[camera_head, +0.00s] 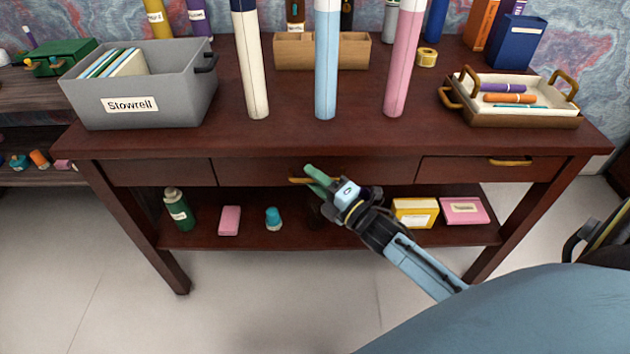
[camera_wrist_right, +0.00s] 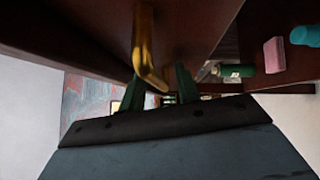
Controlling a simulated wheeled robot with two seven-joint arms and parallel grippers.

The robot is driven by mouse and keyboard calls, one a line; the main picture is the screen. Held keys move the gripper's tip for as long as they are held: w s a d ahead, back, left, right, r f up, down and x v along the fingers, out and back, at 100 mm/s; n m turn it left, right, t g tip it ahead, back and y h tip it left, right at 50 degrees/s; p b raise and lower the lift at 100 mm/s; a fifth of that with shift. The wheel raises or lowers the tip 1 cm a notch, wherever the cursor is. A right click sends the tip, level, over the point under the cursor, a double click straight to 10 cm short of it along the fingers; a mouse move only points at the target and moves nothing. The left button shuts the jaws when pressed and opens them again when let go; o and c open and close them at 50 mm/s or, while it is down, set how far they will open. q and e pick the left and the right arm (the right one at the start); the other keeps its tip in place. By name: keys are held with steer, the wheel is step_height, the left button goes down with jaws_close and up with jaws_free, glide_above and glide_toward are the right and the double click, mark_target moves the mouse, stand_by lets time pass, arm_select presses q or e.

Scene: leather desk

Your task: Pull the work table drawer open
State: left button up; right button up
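The dark red-brown work table (camera_head: 350,140) has a row of drawers under its top. The middle drawer (camera_head: 250,173) looks flush with the frame and carries a brass handle (camera_head: 298,180). My right gripper (camera_head: 314,181) is at the right part of this handle. In the right wrist view the handle (camera_wrist_right: 145,50) reaches down between the green fingertips of the gripper (camera_wrist_right: 160,88). The fingers are apart, with gaps visible beside the handle; firm contact is not evident. My left gripper is not in view.
The right drawer (camera_head: 460,169) has its own brass handle. A lower shelf (camera_head: 330,238) holds a green bottle (camera_head: 178,210), a pink block (camera_head: 229,220) and boxes. A grey bin (camera_head: 175,85), upright tubes and a tray (camera_head: 520,115) stand on top. Floor in front is clear.

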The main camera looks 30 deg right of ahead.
jaws_close()
stand_by(0.4)
